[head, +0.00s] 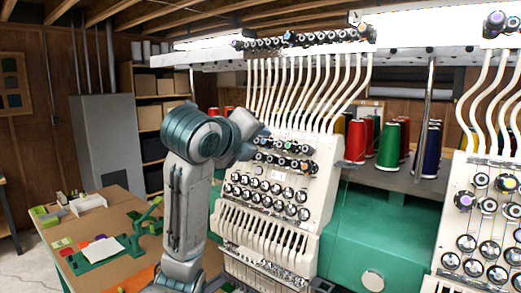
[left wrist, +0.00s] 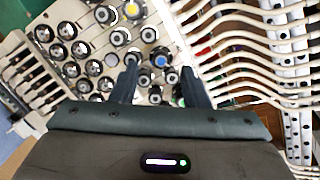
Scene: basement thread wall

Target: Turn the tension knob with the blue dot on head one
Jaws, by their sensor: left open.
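The cream head (head: 283,190) with a small white label stands in the middle of the head view, with rows of dark and silver knobs on its face. In the left wrist view, the knob with the blue dot (left wrist: 160,60) sits among other round knobs, one of them with a yellow dot (left wrist: 132,11). My left gripper (left wrist: 163,88) is open, its two dark fingers on either side of the blue-dot knob in that picture; contact cannot be told. In the head view the left gripper (head: 258,133) is at the head's upper left edge, partly hidden by its own wrist. My right gripper is not in view.
White thread tubes (head: 315,90) run down to the head from the rail above. A second head (head: 480,215) stands at the right. Thread cones (head: 390,145) are on the shelf between. A workbench (head: 125,205) with tools is at the left.

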